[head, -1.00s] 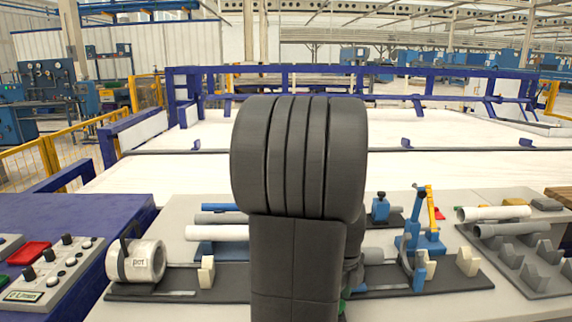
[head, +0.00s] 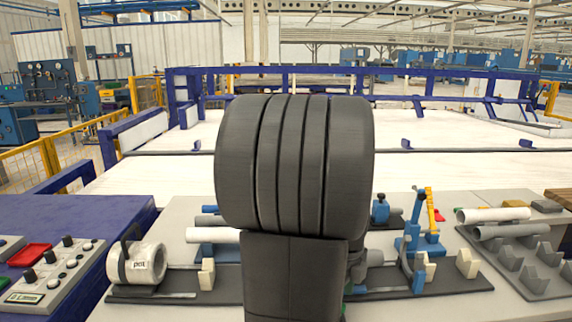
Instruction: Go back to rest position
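My arm's dark grey links stand upright in the middle of the head view and cover the centre of the workbench (head: 190,225). My gripper is hidden behind them, so its fingers and anything in them do not show. A short white pipe piece (head: 146,263) with lettering sits in a holder at the left of the bench. A white pipe (head: 213,235) lies partly hidden left of my arm. A white pipe (head: 492,214) and a grey pipe (head: 512,230) lie on a dark rack (head: 540,285) at the right.
A blue clamp tool (head: 413,240) stands right of my arm, with a smaller blue vise (head: 381,209) behind it. A large white table (head: 430,165) with blue rails lies beyond the bench.

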